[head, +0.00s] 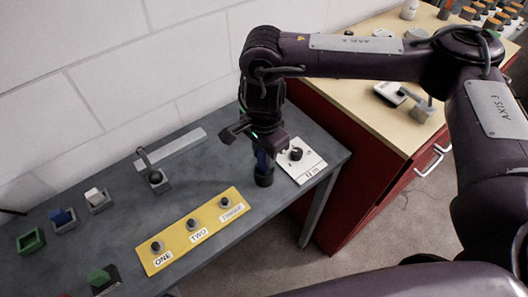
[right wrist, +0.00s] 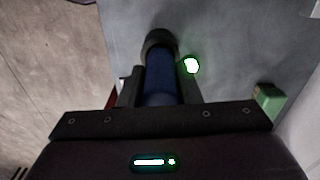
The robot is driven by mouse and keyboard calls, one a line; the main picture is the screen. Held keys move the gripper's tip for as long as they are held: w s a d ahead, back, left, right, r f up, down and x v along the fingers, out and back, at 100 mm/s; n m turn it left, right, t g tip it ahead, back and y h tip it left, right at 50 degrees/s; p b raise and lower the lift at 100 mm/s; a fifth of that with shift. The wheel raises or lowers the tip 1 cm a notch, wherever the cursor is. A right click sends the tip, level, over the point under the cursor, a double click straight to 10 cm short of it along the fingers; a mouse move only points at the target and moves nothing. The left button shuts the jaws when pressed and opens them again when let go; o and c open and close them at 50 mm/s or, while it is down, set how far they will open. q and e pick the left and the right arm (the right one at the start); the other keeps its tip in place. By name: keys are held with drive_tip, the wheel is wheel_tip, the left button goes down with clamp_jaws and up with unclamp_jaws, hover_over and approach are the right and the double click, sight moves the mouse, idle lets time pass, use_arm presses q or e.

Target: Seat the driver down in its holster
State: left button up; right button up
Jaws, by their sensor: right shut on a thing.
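The driver has a blue handle (head: 262,160) and stands about upright in the head view. My right gripper (head: 262,149) is shut on its upper part. In the right wrist view the blue driver (right wrist: 158,75) lies between the two dark fingers (right wrist: 158,92). A dark round cup (head: 264,178), which looks like the holster, is at the driver's lower end; it also shows as a dark ring in the right wrist view (right wrist: 160,42). The driver's tip is hidden, so I cannot tell how deep it sits. My left gripper is not in view.
A white card with a black knob (head: 297,155) is close on the right. A yellow panel (head: 170,258) with three knobs lies in front. A grey block with a dark lever (head: 156,179) stands left. Beyond the grey table's right edge is a red cabinet (head: 345,190).

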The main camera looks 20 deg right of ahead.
drive_tip(key=shift+f, duration=0.25)
drive_tip(key=o, duration=1.2)
drive_tip(key=shift+r, duration=3.95)
